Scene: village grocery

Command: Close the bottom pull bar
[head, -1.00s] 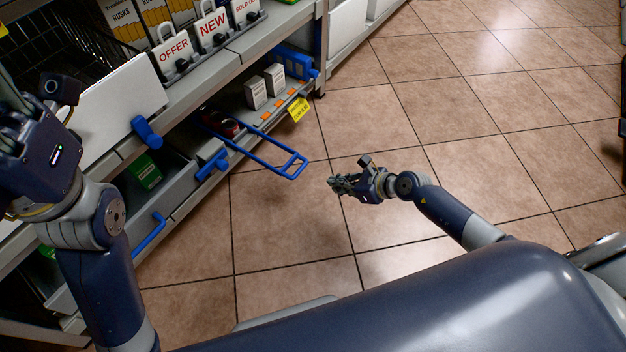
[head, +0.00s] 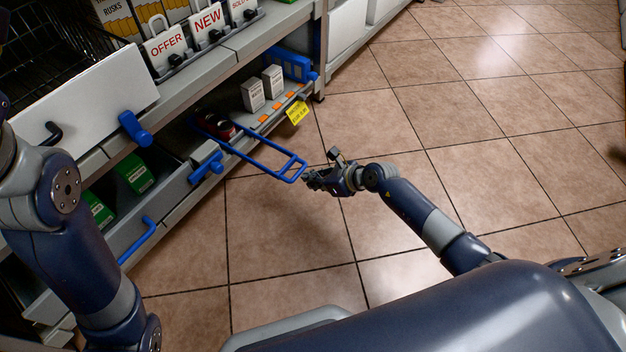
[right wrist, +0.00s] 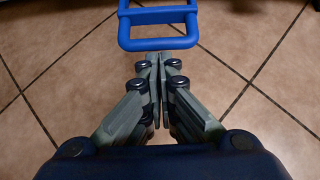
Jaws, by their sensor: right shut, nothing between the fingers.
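The blue pull bar (head: 262,160) sticks out from the lower shelf over the floor in the head view. It is a long open frame with a crossbar near its outer end. Its end loop also shows at the top of the right wrist view (right wrist: 158,43). My right gripper (head: 308,180) is shut and empty, just off the bar's outer end. In the right wrist view its fingertips (right wrist: 158,58) are together just below the loop, and I cannot tell if they touch it. My left arm is at the left edge in the head view; its gripper is out of the picture.
Small white boxes (head: 253,94) and dark red items (head: 222,129) stand on the lower shelf by the bar. A yellow tag (head: 297,112) hangs at the shelf edge. Other blue handles (head: 138,240) jut out at left. The tiled floor (head: 470,170) on the right is clear.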

